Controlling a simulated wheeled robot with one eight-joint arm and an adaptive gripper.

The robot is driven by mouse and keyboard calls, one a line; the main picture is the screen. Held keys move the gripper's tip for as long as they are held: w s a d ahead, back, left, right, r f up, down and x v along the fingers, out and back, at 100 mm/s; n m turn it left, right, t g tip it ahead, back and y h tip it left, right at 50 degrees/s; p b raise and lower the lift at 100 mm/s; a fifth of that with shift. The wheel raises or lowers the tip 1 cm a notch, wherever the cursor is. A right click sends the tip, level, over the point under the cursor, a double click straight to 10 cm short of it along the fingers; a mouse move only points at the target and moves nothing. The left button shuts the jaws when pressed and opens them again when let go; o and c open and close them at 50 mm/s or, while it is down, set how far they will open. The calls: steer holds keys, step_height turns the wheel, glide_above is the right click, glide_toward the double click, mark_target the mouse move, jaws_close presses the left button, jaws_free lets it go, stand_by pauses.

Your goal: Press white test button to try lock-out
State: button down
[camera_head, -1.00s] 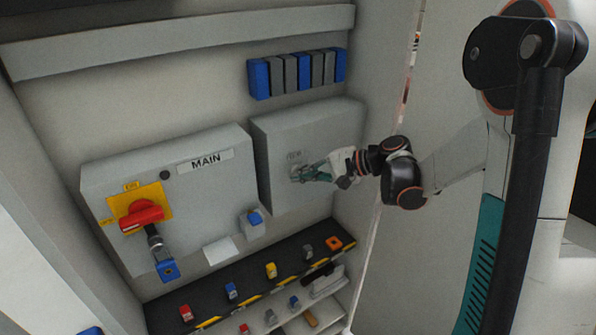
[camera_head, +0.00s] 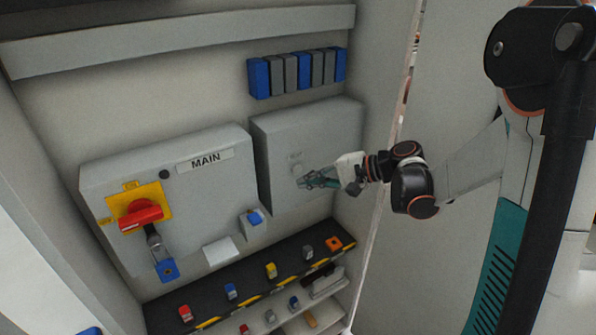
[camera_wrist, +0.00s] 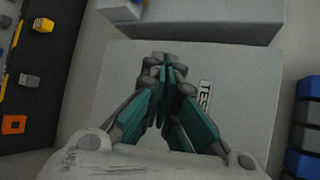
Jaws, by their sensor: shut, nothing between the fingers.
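The small pale test button (camera_head: 296,169) is on the front of the grey box right of the MAIN box, just below a small label. My gripper (camera_head: 303,183) has its green and grey fingers shut and empty, with the tips just below the button. I cannot tell how far the tips are from the box face. In the wrist view my closed fingers (camera_wrist: 165,68) are over the grey box front (camera_wrist: 120,75). The label (camera_wrist: 206,95), partly readable as "TES", is right of them. The button is not seen there, likely hidden by the fingers.
The MAIN box (camera_head: 110,185) carries a red rotary handle (camera_head: 141,214) with a blue padlock (camera_head: 167,269) hanging below. A shelf (camera_head: 205,295) below holds several coloured padlocks. Blue and grey modules (camera_head: 297,73) sit above. A cabinet wall (camera_head: 385,90) stands right of the box.

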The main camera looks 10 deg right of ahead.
steer(key=s, duration=0.1)
steer(key=s+d, duration=0.1)
steer(key=s, duration=0.1)
steer(key=shift+s, duration=0.15)
stand_by(0.5)
